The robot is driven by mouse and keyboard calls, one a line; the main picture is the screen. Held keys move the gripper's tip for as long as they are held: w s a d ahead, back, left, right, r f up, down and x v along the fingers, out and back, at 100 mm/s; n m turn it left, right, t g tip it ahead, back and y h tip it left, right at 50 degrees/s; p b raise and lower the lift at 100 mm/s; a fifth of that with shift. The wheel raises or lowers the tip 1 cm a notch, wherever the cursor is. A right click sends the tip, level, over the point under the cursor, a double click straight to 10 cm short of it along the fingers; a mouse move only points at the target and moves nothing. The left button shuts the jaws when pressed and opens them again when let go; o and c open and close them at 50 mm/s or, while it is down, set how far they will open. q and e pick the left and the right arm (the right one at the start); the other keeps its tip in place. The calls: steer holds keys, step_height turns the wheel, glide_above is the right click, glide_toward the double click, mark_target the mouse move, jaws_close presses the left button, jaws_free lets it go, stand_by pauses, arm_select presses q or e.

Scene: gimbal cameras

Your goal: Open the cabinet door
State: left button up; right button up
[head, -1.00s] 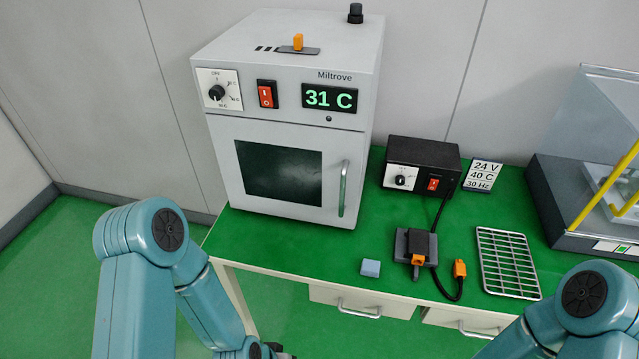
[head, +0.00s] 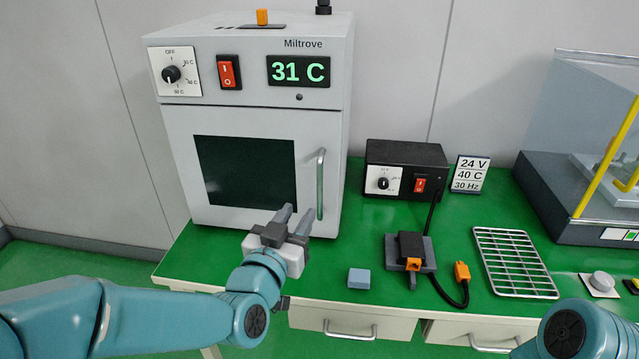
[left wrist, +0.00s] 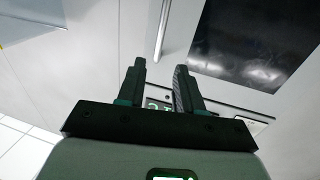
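The cabinet (head: 250,120) is a light grey box labelled Miltrove on the green bench. Its door (head: 180,165) is closed, with a dark window (head: 246,172) and a vertical metal handle (head: 320,185) at its right edge. The handle (left wrist: 161,30) and window (left wrist: 255,40) also show in the left wrist view. My left gripper (head: 294,219) is open and empty, in front of the door's lower right, a little left of and below the handle. In the left wrist view the fingers (left wrist: 158,85) are apart with nothing between them. My right gripper is out of view.
A glass-covered device (head: 590,190) stands far right. Drawers with handles (head: 350,330) are below.

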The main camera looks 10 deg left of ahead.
mark_target(319, 182)
arm_select(q)
steer(key=p+x, duration=0.2)
steer(key=x, duration=1.1)
steer(key=shift+f, duration=0.1)
steer(key=shift+c, duration=0.3)
jaws_close()
